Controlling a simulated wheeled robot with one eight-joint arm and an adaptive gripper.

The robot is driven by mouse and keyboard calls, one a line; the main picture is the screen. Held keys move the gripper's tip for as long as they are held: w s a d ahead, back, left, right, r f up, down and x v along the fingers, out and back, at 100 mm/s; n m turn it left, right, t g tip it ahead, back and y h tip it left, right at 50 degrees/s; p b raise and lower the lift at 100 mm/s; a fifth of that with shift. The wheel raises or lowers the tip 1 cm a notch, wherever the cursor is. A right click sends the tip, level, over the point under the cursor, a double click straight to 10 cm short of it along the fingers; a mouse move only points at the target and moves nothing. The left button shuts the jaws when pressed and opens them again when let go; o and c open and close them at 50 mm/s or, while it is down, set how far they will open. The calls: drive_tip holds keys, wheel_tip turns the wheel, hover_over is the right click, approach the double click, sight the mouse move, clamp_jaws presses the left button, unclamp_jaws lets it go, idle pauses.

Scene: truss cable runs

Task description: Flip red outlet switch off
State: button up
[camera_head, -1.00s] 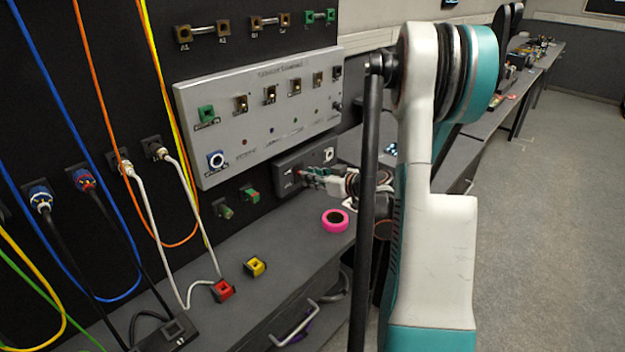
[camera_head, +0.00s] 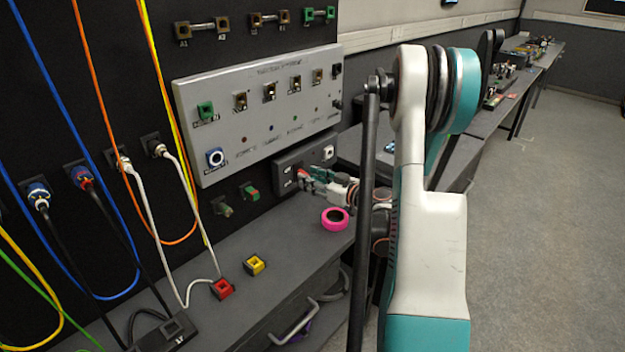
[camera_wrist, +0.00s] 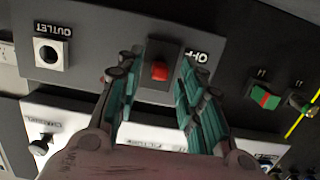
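The red outlet switch (camera_wrist: 160,70) sits in a dark square mount on the grey outlet box, beside an upside-down "OFF" label. In the wrist view it lies between the two teal fingers of my gripper (camera_wrist: 158,62). The fingers are apart, one on each side, with no clear contact on the red part. In the head view my gripper (camera_head: 311,180) is at the front of the outlet box (camera_head: 289,163), and a bit of red shows near the fingertips.
A grey control panel (camera_head: 262,150) with switches and a green button is above the box. A red-green switch (camera_head: 250,192) is to its left. A pink tape roll (camera_head: 335,219), a yellow block (camera_head: 255,264) and a red block (camera_head: 223,288) lie on the bench. Cables hang at left.

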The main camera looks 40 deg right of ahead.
drive_tip(key=s+r, duration=0.1)
drive_tip(key=s, duration=0.6)
drive_tip(key=shift+s+d, duration=0.2)
drive_tip(key=shift+d, duration=0.1)
